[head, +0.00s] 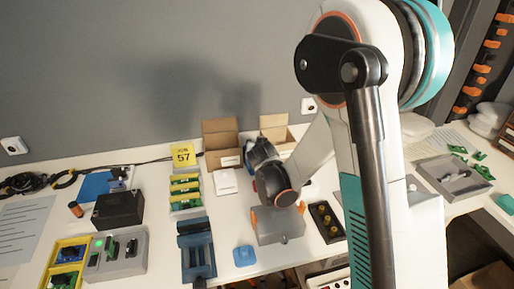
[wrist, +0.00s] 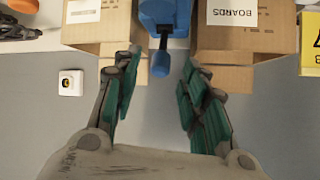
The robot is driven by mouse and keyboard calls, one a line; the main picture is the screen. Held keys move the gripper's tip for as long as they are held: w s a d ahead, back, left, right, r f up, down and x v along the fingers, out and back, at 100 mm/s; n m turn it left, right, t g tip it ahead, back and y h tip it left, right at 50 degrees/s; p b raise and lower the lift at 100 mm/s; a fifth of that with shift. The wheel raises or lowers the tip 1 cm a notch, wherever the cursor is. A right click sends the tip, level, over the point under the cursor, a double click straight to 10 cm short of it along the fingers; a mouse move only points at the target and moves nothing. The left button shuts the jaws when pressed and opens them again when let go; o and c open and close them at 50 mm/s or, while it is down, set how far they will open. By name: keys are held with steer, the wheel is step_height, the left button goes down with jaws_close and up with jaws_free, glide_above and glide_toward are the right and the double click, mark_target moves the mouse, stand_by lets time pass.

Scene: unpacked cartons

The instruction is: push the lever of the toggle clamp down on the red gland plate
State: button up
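I cannot make out a red gland plate or a toggle clamp for certain in either view. My gripper (wrist: 160,70) is open, its green-padded fingers spread apart in the wrist view. Between and beyond them shows a blue object (wrist: 166,12) with a dark stem and a rounded blue knob (wrist: 161,63); I cannot tell whether it is the clamp's lever. No contact with it is visible. In the head view my gripper (head: 262,154) is by the cartons at the back, its fingers largely hidden by my arm.
Two open cartons (head: 221,136) (head: 273,127) stand against the wall. A blue vise (head: 196,261), grey box with orange sides (head: 279,229), black tray (head: 326,223) and blue block (head: 244,256) crowd the table. Left are a black box (head: 118,211) and grey panel (head: 130,264).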

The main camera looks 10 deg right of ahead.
steer(key=v, duration=0.8)
steer(key=shift+s, duration=0.1)
